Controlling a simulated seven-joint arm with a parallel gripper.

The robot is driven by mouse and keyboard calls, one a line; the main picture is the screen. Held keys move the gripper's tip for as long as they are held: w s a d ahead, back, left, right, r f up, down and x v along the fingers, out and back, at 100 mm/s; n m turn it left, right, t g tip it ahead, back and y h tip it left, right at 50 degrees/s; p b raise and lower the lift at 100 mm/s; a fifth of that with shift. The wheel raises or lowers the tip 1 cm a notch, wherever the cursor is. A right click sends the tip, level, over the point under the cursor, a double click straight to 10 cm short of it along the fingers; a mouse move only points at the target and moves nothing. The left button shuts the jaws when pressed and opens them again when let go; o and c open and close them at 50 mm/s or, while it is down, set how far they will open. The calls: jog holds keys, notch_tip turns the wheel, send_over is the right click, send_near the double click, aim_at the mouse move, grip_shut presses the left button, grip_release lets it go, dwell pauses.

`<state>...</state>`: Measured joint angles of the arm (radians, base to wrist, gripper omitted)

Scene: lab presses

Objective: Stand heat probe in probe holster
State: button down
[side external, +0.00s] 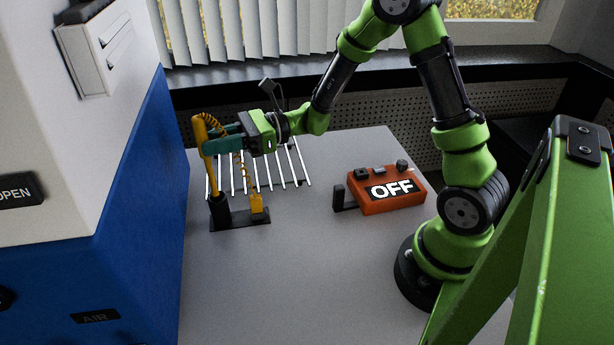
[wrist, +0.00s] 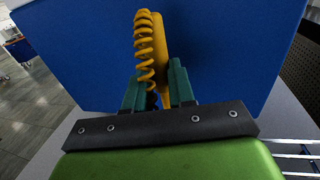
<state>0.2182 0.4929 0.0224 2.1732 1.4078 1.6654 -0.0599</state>
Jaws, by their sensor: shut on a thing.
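The heat probe (side external: 202,136) is a yellow rod with a coiled yellow cord, standing nearly upright with a slight tilt. Its lower end meets the black cup of the probe holster (side external: 219,211); I cannot tell how deep it sits inside. The cord runs down to a yellow block (side external: 258,208) on the holster's dark base. My gripper (side external: 208,146), with teal fingers, is shut on the probe's upper part. In the wrist view the probe (wrist: 160,45) rises between the fingers (wrist: 160,88), with the coil in front; its lower end is hidden there.
A large blue and white machine (side external: 140,170) stands close at the left of the probe. A rack of metal rods (side external: 290,165) lies behind the holster. An orange box reading OFF (side external: 392,190) sits to the right. The front table (side external: 290,280) is clear.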

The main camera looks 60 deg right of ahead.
notch_tip(320, 180, down, 7)
jog(key=shift+f, duration=0.3)
jog(key=c, duration=1)
grip_release()
jog(key=shift+o, duration=0.2)
